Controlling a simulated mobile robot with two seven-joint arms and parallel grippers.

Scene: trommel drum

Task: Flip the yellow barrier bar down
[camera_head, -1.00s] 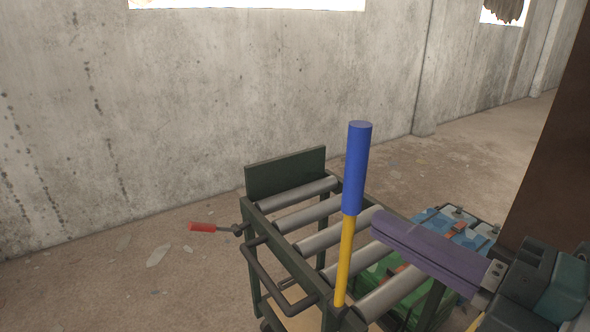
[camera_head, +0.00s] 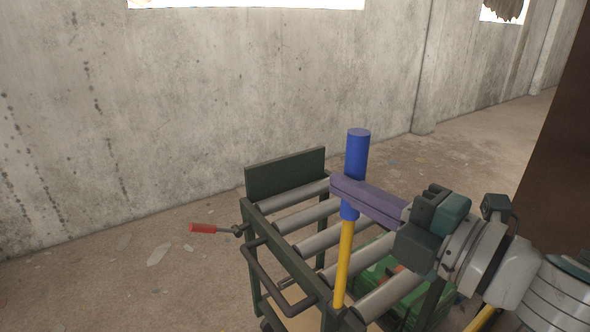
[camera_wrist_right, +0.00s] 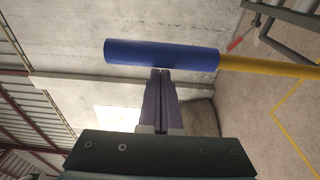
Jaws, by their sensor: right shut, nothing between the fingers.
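The yellow barrier bar (camera_head: 344,262) stands upright at the near corner of the roller table, with a thick blue sleeve (camera_head: 357,150) on its upper part. In the right wrist view the blue sleeve (camera_wrist_right: 160,55) crosses just beyond the fingertips, and the yellow bar (camera_wrist_right: 262,66) runs off to the right. My right gripper (camera_head: 340,192) is shut with nothing between its purple fingers. Its fingers cross in front of the sleeve's lower half in the head view. The fingertips (camera_wrist_right: 161,73) are at the sleeve's side, touching or very close. My left gripper is not in view.
The dark green roller table (camera_head: 280,240) has several grey rollers and a raised end plate (camera_head: 285,173). A red-handled lever (camera_head: 203,228) sticks out at its left. Bare floor lies to the left.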

